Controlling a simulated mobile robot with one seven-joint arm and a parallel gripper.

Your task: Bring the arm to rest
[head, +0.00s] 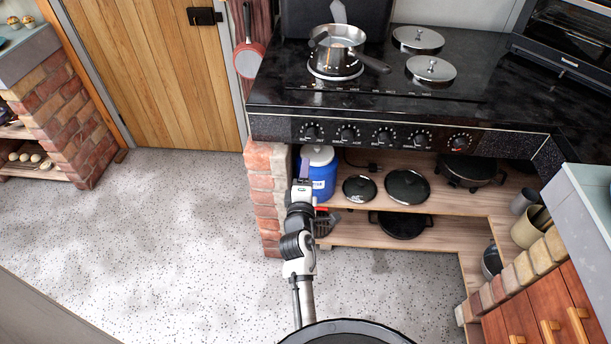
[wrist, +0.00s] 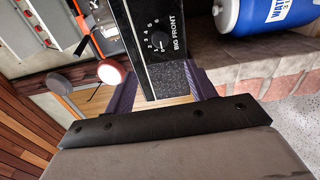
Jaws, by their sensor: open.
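My arm reaches up from the bottom of the head view, in front of the brick pillar and the shelf. My gripper (head: 304,170) is at its far end, just below the stove's front panel and in front of the blue and white container (head: 325,178). In the wrist view my gripper (wrist: 162,90) has its two dark purple fingers spread apart. Nothing is held between them. The stove's front panel (wrist: 160,45), with a knob marked "BIG FRONT", shows beyond the gap. I cannot tell how far the fingers are from it.
A black stove (head: 290,98) carries a steel saucepan (head: 338,58) and lidded burners. Pans and lids lie on the wooden shelves (head: 440,200) below. A brick pillar (head: 265,190) stands left of my gripper. A red pan (head: 248,62) hangs by the wooden door. Speckled floor (head: 140,230) at left is clear.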

